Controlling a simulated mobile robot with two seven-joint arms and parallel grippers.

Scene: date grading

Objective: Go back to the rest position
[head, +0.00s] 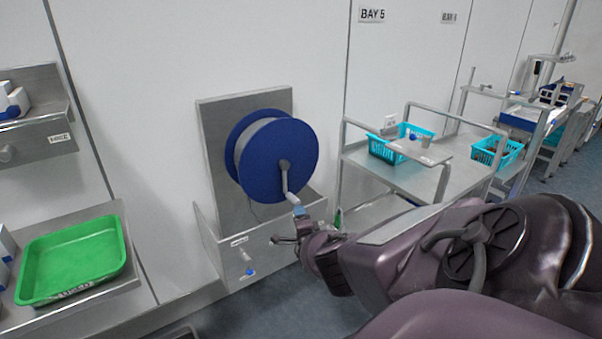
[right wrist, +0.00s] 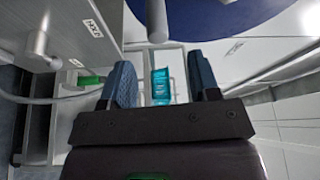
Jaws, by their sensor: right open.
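My right gripper (head: 292,236) is open and empty just below the crank (head: 285,176) of a blue reel. In the right wrist view its two blue-grey fingers (right wrist: 163,78) stand apart. A teal piece (right wrist: 160,88) shows between them; I cannot tell whether it is the crank's grip or something behind. My right arm comes in from the lower right. My left gripper is not in view.
The blue reel (head: 304,150) stands on a grey metal stand (head: 205,180) against the wall. A green tray (head: 75,258) lies on a shelf at left. A cart (head: 435,183) with turquoise baskets (head: 385,153) stands behind my right arm. Blue-grey floor shows below the stand.

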